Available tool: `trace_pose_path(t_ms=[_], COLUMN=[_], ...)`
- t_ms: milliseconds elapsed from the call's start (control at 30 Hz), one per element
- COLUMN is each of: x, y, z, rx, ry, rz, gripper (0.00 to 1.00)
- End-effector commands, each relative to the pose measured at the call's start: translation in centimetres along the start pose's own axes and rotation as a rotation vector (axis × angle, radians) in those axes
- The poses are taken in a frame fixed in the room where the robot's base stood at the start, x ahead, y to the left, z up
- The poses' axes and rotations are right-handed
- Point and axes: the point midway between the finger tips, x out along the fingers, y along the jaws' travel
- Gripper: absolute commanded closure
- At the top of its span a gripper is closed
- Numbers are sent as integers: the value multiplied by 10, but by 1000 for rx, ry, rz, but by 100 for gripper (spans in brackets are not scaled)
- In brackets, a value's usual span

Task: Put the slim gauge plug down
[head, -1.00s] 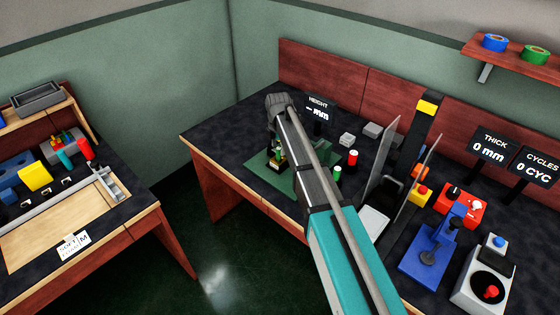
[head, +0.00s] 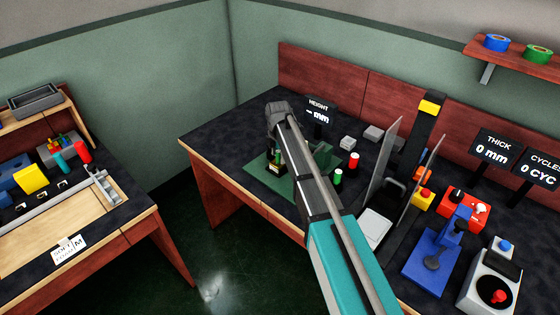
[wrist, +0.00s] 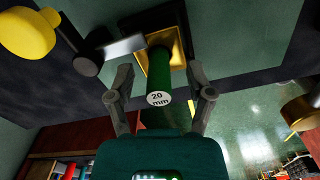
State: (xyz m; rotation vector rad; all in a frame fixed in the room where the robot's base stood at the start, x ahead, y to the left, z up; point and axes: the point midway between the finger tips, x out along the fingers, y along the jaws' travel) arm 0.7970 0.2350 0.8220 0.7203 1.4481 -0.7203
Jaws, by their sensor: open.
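The slim gauge plug is a dark green cylinder (wrist: 162,72) with a white end face reading "20 mm" in the wrist view. It stands between the two fingers of my gripper (wrist: 161,76), which are apart, with a visible gap on each side. The plug's far end meets a square brass-coloured piece (wrist: 183,52); I cannot tell whether it sits in it or on it. In the head view my gripper (head: 277,150) is low over the green mat (head: 262,178) at the bench's left part, and the arm hides much of that spot.
A green cylinder (head: 338,177) and a red-topped one (head: 353,162) stand right of my arm. Clear upright panels (head: 385,165) flank the conveyor. A HEIGHT display (head: 318,112) stands behind. The wrist view shows a yellow knob (wrist: 27,36) at left. The bench's left end is clear.

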Motion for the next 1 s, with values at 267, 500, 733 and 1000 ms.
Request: trace_pose_path(t_ms=[267,500,733,1000], x=[0,0,0,-6], y=[0,0,0,0], z=[0,0,0,0], rx=[0,0,0,0], ry=[0,0,0,0], rz=[0,0,0,0], gripper=[75,100,100,100])
